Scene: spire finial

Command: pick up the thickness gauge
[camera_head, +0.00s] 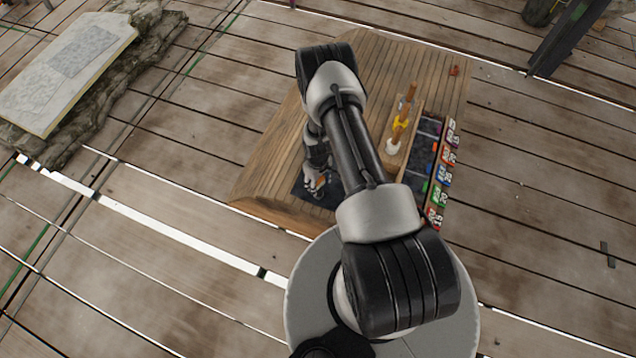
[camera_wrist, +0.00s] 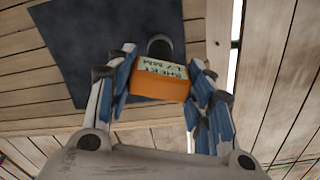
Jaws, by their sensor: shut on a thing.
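The thickness gauge (camera_wrist: 160,84) is an orange block with a pale label reading something like "SHEET 1.7 MM", and a dark round part shows beyond it. My gripper (camera_wrist: 161,68) has its two blue-padded fingers on either side of the block and is shut on it. In the head view a small orange patch of the gauge (camera_head: 320,182) shows at my gripper (camera_head: 317,178), low over the front left of the wooden table. A dark mat (camera_wrist: 80,45) lies below. I cannot tell whether the gauge touches it.
The wooden table (camera_head: 265,170) has bare room left of the mat. To the right stand an upright wooden piece with a yellow part (camera_head: 402,122), a dark tray (camera_head: 416,181) and a row of coloured labelled items (camera_head: 444,175). A stone slab (camera_head: 70,65) lies far left.

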